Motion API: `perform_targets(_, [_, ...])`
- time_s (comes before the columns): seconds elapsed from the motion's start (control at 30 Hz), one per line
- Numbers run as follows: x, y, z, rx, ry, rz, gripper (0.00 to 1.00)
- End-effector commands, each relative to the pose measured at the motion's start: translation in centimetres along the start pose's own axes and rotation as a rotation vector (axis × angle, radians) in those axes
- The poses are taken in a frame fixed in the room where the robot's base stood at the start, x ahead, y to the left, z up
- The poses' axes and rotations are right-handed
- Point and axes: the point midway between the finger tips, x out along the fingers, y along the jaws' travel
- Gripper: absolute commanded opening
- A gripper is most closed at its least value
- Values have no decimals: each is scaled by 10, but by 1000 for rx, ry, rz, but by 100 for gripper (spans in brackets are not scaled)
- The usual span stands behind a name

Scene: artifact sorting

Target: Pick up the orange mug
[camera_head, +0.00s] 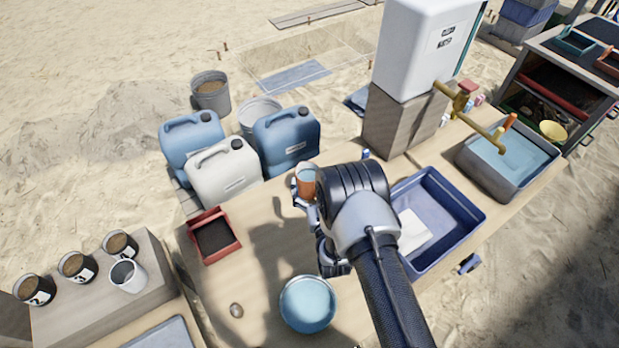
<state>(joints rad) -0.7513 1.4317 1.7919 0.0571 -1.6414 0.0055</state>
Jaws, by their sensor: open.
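The orange mug (307,184) stands upright at the back edge of the wooden table, with a bluish inside showing at its top. My gripper (308,196) is at the mug, with its fingers around or beside the mug's body. The jaws are open. My wrist and arm cover the mug's right side and part of the gripper, so I cannot tell whether a finger touches it.
A red tray (213,237) lies left on the table (258,262). A blue bowl (307,304) and a small stone (236,310) are in front. A blue bin (462,205) stands right of my arm. Jerrycans (223,172) stand behind the table. The table's middle is clear.

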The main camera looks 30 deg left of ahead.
Motion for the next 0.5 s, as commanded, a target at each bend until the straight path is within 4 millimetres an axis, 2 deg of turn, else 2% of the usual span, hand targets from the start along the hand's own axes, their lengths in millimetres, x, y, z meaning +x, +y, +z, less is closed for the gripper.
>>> perform_targets(0.17, [-5, -4, 27, -1, 12, -7, 91])
perform_targets(0.4, [-4, -4, 77, -1, 11, -6, 91])
perform_targets(0.5, [-4, -4, 90, -1, 11, -6, 91])
